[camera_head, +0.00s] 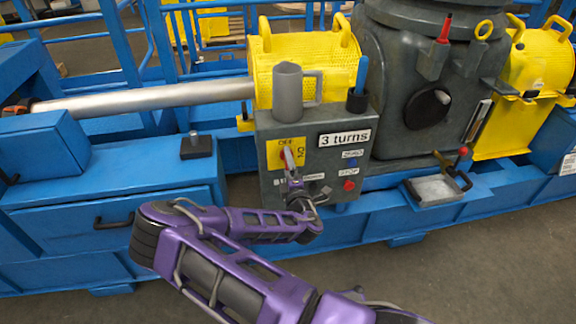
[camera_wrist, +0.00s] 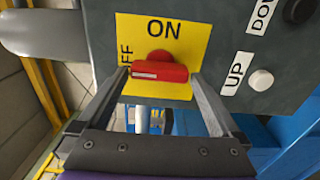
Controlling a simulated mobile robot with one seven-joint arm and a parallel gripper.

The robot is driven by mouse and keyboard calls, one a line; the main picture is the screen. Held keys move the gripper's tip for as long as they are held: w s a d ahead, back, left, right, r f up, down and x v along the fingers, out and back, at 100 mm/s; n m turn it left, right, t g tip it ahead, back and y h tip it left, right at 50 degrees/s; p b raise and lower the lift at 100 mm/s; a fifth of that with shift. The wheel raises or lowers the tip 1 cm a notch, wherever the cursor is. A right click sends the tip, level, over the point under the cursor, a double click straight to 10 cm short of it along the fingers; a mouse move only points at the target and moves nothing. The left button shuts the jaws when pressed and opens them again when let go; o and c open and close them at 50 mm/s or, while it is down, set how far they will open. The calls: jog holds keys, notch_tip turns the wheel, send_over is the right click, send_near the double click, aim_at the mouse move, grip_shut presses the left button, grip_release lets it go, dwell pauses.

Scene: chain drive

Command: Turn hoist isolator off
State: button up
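The hoist isolator is a red handle (camera_wrist: 160,71) on a yellow plate (camera_wrist: 134,28) marked ON and OFF. In the wrist view the handle bar lies crosswise below the word ON, with OFF on the plate's left side. The plate also shows in the head view (camera_head: 272,155) on the front of the grey control box, with the handle partly visible. My gripper (camera_wrist: 160,78) is open, with one finger near each end of the bar and the handle between them. I cannot tell whether either finger touches it. In the head view my gripper (camera_head: 290,172) is at the box's lower left.
The control box (camera_head: 262,130) carries a "3 turns" label (camera_head: 344,138), and a red stop button (camera_head: 349,185). White UP button (camera_wrist: 261,80) and a dark DOWN button (camera_wrist: 299,10) lie right of the plate in the wrist view. A grey mug-shaped cylinder (camera_head: 288,92) stands on top.

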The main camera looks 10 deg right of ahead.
jog(key=s, duration=1.7)
jog(key=shift+s+p, duration=0.25)
jog(key=shift+p, duration=0.15)
